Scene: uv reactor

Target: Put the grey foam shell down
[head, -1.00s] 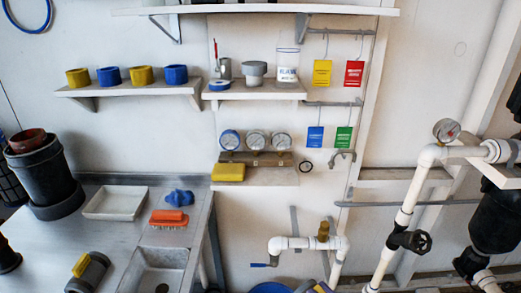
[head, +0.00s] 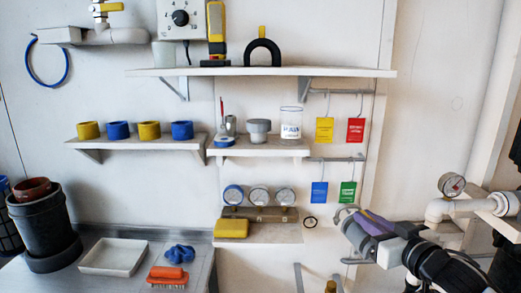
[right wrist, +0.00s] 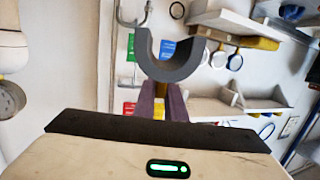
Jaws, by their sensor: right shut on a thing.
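The grey foam shell (right wrist: 170,62) is a half-ring with its hollow side up in the right wrist view, at the ends of my purple fingers. In the head view it shows as a grey curved edge (head: 347,212) at the tip of my right gripper (head: 368,222). My right gripper (right wrist: 164,92) is shut on the shell and holds it in the air, in front of the wall and right of the gauge shelf. The gripper hides part of the shell in the head view. My left gripper is not in view.
The top shelf (head: 235,71) carries a dark arch with a yellow tab (head: 262,50) and a yellow instrument (head: 216,35); its right part is bare. Lower shelves hold rings, jars and gauges. White piping with a gauge (head: 451,184) stands close to my right arm.

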